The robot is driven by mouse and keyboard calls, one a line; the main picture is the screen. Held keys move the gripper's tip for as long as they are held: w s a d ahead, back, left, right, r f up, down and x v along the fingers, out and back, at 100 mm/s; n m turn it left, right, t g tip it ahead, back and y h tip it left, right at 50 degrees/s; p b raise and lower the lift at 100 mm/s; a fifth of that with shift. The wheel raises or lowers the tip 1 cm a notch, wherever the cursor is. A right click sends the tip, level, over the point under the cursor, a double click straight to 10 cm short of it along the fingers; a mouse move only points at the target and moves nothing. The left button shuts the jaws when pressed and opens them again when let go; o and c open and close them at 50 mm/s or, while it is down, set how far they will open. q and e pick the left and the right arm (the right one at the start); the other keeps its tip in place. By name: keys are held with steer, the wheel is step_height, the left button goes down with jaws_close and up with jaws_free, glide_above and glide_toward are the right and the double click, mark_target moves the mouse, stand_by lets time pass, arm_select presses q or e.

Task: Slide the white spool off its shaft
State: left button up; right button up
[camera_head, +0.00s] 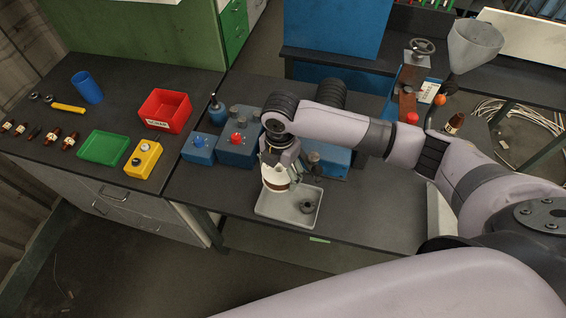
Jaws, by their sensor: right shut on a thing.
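My right gripper (279,160) points down at the front of the blue machine and is shut on the white spool (275,176). The spool is white with a brownish band near its lower edge. It shows just below the fingers, over the back left part of a grey tray (268,212). The gripper hides the upper part of the spool. I cannot tell whether a shaft runs through it. My left gripper is not in view.
A dark round part (307,206) lies in the tray. Blue control boxes (198,149) stand left of the gripper. A red bin (166,110), green tray (103,147) and yellow box (143,158) sit on the left bench. The dark bench front right of the tray is clear.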

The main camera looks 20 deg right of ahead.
mark_target(278, 200)
steer(key=f+n+b, duration=0.1)
steer(key=f+n, duration=0.3)
steer(key=f+n+b, duration=0.1)
steer(key=f+n, duration=0.2)
steer(key=f, duration=0.1)
steer(key=f+n+b, duration=0.1)
steer(key=f+n, duration=0.3)
steer(key=shift+s+a+n, duration=0.15)
steer(key=shift+a+n, duration=0.15)
steer(key=shift+a, duration=0.05)
stand_by(0.4)
steer(key=o, duration=1.2)
steer(key=shift+o, duration=0.2)
steer(key=shift+f, duration=0.1)
steer(key=shift+s, duration=0.1)
step_height(278, 200, up, 12)
